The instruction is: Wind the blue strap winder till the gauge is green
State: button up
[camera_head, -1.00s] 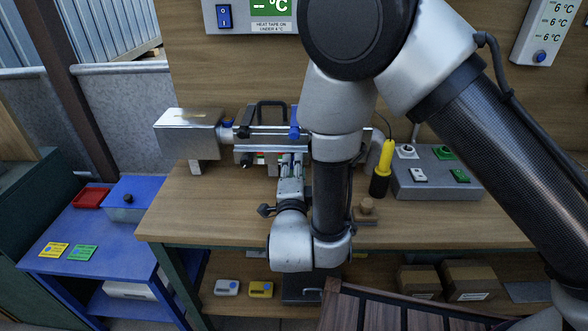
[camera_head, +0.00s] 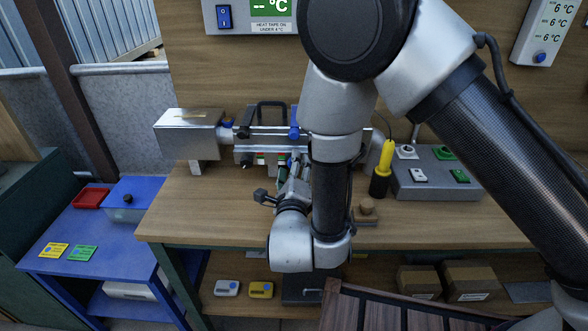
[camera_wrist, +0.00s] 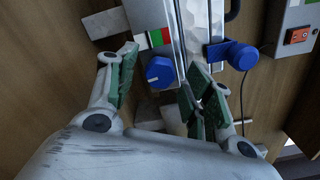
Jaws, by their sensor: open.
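A round blue knob (camera_wrist: 159,72) with a pale mark shows in the wrist view, under a metal rail; I take it to be the strap winder. Beside it is a small gauge strip (camera_wrist: 155,38) with red, white and green parts; I cannot make out a pointer. My gripper (camera_wrist: 165,63) is open, its green-padded fingers apart on either side of the knob in the picture; I see no clear contact. In the head view my gripper (camera_head: 292,172) is at the front of the metal device (camera_head: 258,146), where my arm hides the knob.
A blue lever (camera_wrist: 236,54) sticks out right of the rail, near my right finger. A yellow-and-black tool (camera_head: 383,168) and a grey switch box (camera_head: 436,178) stand to the right. A wooden knob-like piece (camera_head: 366,205) is close beside my arm. The bench's left front is clear.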

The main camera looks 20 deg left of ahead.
jog(key=shift+s, duration=0.1)
jog(key=shift+v, duration=2.9)
